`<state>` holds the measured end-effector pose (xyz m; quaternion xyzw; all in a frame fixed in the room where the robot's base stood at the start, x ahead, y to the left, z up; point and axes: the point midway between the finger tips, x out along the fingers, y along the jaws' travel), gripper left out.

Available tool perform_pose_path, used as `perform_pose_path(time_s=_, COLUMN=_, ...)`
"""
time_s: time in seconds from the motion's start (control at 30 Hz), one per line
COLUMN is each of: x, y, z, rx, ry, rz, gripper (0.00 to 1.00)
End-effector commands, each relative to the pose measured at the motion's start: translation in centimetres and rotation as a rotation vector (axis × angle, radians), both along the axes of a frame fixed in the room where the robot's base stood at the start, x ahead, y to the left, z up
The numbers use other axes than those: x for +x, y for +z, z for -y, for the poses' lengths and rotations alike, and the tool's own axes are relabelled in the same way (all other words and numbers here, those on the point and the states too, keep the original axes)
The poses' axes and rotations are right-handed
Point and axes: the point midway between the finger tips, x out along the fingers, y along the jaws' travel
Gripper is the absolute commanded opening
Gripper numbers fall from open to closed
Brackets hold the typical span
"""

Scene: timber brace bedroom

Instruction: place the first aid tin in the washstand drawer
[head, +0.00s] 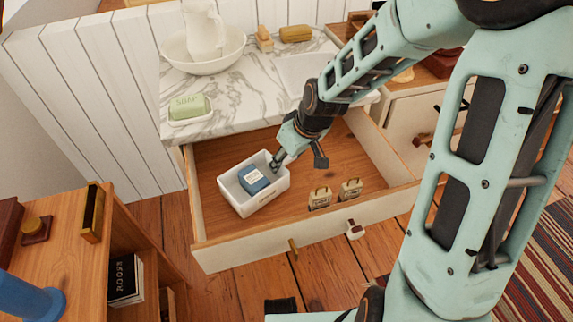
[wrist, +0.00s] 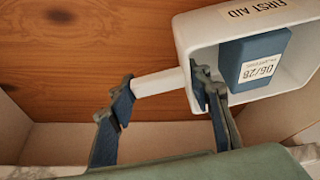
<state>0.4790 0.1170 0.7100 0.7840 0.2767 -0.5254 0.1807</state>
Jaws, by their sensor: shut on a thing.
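The first aid tin (head: 264,199) is a white open box in the left part of the pulled-out washstand drawer (head: 330,140). A blue packet (head: 253,178) with a white label lies inside it. In the wrist view the tin (wrist: 185,45) shows its "FIRST AID" label, and the packet (wrist: 255,58) reads "06/28". My gripper (head: 279,163) is at the tin's back right corner. In the wrist view my gripper (wrist: 165,88) is shut with a narrow white part of the tin between its fingers. Whether the tin's base touches the drawer floor I cannot tell.
Two small beige tagged items (head: 335,193) stand at the drawer's front right. The marble top (head: 230,95) above holds a basin with a jug (head: 204,50) and a green soap dish (head: 189,108). A wooden shelf unit (head: 120,220) stands front left.

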Motion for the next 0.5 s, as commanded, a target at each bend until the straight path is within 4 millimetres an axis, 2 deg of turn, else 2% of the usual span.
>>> perform_pose_path(time_s=0.03, x=0.0, y=-1.1, z=-0.05, rx=0.001, ry=-0.001, rz=-0.001, gripper=0.08)
perform_pose_path(time_s=0.1, x=0.03, y=-1.61, z=-0.08, rx=0.001, ry=0.0, rz=0.001, gripper=0.08)
perform_pose_path(time_s=0.4, x=0.07, y=-1.64, z=-0.02, rx=0.001, ry=0.0, rz=0.002, gripper=0.08)
perform_pose_path(time_s=0.43, x=0.01, y=-1.68, z=0.0, rx=0.0, ry=0.001, rz=0.0, gripper=0.47)
perform_pose_path(time_s=0.5, x=0.01, y=-1.63, z=0.0, rx=0.0, ry=0.001, rz=0.0, gripper=0.55)
